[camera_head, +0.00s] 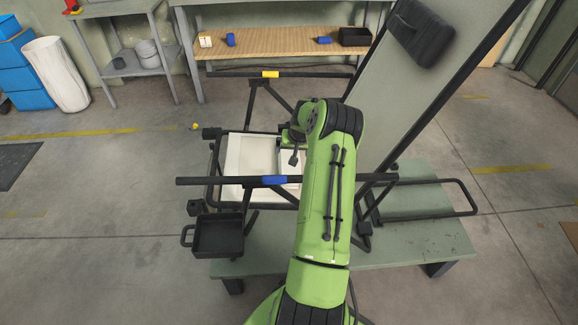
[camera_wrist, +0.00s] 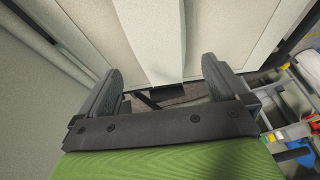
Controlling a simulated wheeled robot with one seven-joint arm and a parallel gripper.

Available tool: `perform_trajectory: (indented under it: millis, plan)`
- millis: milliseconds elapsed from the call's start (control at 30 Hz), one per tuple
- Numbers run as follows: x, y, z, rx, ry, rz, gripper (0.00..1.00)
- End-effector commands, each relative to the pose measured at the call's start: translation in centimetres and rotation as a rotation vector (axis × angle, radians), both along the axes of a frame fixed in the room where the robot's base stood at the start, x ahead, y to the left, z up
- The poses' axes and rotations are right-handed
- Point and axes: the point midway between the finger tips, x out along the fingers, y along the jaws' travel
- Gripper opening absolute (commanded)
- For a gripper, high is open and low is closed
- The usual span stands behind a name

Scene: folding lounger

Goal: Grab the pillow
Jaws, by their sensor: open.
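The pillow (camera_head: 420,33) is a dark, padded block near the top of the lounger's raised grey backrest (camera_head: 400,110), at the upper right of the head view. My gripper (camera_head: 294,157) is low over the pale seat (camera_head: 245,160), well to the left of the pillow and apart from it. In the wrist view my gripper (camera_wrist: 160,80) is open, its two dark fingers spread. A pale panel with a raised strip (camera_wrist: 148,35) lies beyond the fingers. I cannot make out the pillow in the wrist view.
A black armrest bar with a blue band (camera_head: 275,181) runs in front of my gripper; another with a yellow band (camera_head: 270,74) lies behind. A black tray (camera_head: 217,236) hangs at front left. A green-grey platform (camera_head: 425,240) is underneath. A wooden-topped bench (camera_head: 280,45) stands behind.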

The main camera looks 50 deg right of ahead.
Motion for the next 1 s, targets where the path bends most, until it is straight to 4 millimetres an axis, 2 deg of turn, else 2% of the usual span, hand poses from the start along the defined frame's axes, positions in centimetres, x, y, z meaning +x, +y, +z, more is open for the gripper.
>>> perform_trajectory:
  millis: [33, 233, 400, 500, 700, 967, 1000]
  plan:
    - [0.4, -0.2, -1.3, 0.001, 0.0, -0.002, 1.0]
    - [1.2, -0.7, -3.5, 0.001, 0.0, 0.001, 1.0]
    - [2.3, -1.5, -6.6, 0.002, 0.0, 0.0, 1.0]
    - [2.7, -1.7, -7.3, 0.002, 0.001, 0.001, 1.0]
    - [2.7, -1.7, -7.2, 0.0, 0.001, 0.001, 1.0]
    - [2.7, -1.7, -7.2, 0.0, 0.001, 0.001, 0.62]
    - [2.7, -1.7, -7.2, 0.0, 0.001, 0.001, 0.61]
